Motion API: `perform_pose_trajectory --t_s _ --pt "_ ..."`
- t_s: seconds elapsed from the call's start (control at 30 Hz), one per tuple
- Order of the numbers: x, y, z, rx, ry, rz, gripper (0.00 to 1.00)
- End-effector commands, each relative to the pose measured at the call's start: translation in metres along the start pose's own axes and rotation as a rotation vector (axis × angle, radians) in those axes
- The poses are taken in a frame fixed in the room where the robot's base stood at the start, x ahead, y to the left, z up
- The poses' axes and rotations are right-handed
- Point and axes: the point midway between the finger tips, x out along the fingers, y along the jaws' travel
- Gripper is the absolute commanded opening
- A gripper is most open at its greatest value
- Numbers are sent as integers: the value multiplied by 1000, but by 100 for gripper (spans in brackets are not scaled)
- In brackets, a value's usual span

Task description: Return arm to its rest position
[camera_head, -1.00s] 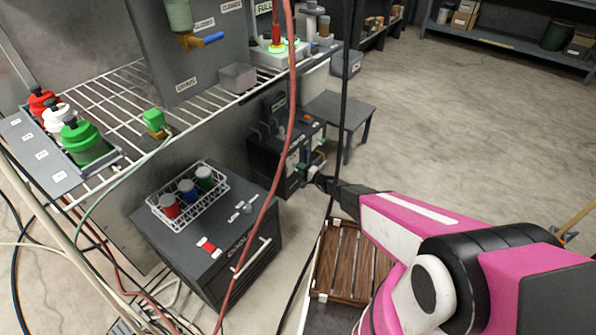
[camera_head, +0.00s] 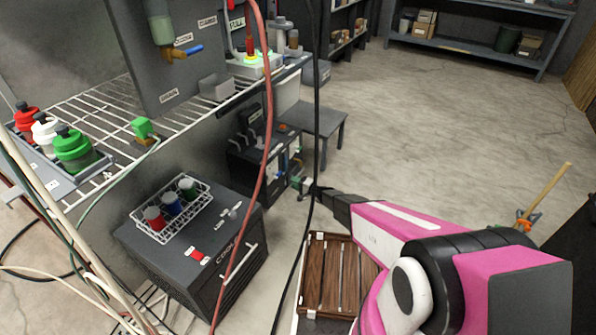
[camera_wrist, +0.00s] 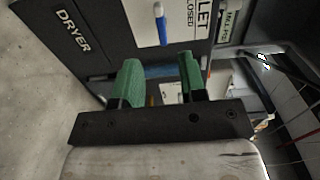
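My gripper (camera_wrist: 158,85) shows in the wrist view with two green fingers standing apart and nothing between them. In front of it is a dark box labelled DRYER (camera_wrist: 75,35), with a blue-and-white handle (camera_wrist: 160,22) and a white label ending in "LET" and "CLOSED". In the head view my pink and black arm reaches from the lower right toward the dark dryer box (camera_head: 250,160) below the wire shelf. The gripper end (camera_head: 303,187) is small there, near the box's right side.
A black cooler (camera_head: 195,250) with a white wire basket of capped jars (camera_head: 170,208) stands left. A wooden slatted crate (camera_head: 340,275) lies below my arm. Red and black hoses (camera_head: 268,130) hang in front. A small grey table (camera_head: 318,120) stands behind; open floor lies to the right.

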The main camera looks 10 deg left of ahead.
Motion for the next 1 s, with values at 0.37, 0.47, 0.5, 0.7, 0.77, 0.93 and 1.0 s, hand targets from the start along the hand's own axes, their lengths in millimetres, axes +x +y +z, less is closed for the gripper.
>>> perform_pose_trajectory --t_s 0.37,0.47,0.5,0.7,0.77,0.93,1.0 --pt "-20 -40 12 -30 -77 64 38" --pt "-41 -70 25 -58 -149 137 38" --pt "-51 -83 30 -69 -179 173 38" --pt "-113 -143 56 -127 -315 397 38" --pt "-135 -160 64 -145 -348 477 38" --pt "-205 -203 82 -189 -408 723 38" --pt "-236 -221 90 -205 -420 831 38"
